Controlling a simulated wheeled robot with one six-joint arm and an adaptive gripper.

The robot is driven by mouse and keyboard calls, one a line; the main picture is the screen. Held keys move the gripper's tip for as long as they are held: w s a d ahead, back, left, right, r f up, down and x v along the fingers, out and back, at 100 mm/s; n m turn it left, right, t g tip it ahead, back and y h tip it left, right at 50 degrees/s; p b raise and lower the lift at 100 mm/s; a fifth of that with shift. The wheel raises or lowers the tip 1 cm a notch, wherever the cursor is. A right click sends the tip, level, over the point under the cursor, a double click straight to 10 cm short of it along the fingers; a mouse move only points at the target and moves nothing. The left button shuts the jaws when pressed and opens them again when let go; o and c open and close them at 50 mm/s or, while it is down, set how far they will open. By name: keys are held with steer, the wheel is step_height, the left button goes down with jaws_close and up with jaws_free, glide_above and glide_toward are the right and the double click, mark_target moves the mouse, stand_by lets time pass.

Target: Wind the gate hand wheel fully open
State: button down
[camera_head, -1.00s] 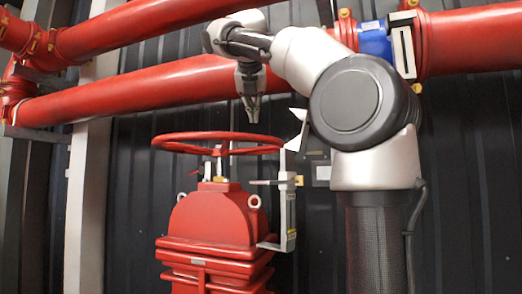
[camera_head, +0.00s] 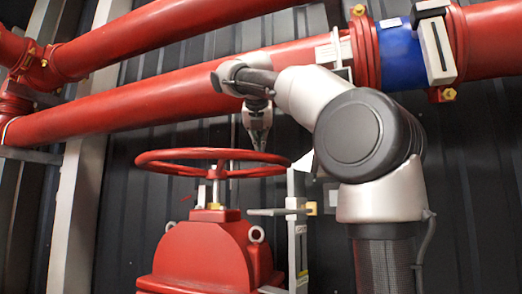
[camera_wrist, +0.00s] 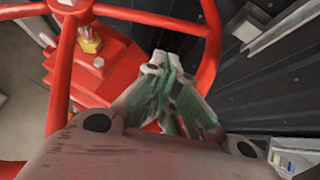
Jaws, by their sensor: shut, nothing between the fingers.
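The red gate hand wheel (camera_head: 165,156) sits flat on top of the red valve body (camera_head: 203,255), on an upright stem (camera_head: 215,192). My gripper (camera_head: 259,148) points down at the wheel's right rim in the head view; its tips appear at or just above the rim, and contact cannot be told there. In the wrist view my gripper (camera_wrist: 158,62) is shut and empty, with its tips inside the wheel's ring between a spoke and the rim (camera_wrist: 211,50). The brass-coloured stem nut (camera_wrist: 90,42) shows at the wheel's middle.
A grey upright bracket (camera_head: 297,235) with a position arm stands just right of the valve. Large red pipes (camera_head: 170,95) run behind and above the wheel, one with a blue band (camera_head: 401,55). A dark ribbed wall (camera_head: 455,170) closes off the back.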

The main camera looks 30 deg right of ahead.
steer(key=r+x, duration=0.1)
steer(key=x, duration=1)
steer(key=shift+w+d, duration=0.35)
steer(key=shift+w, duration=0.15)
steer(key=shift+d+r, duration=0.1)
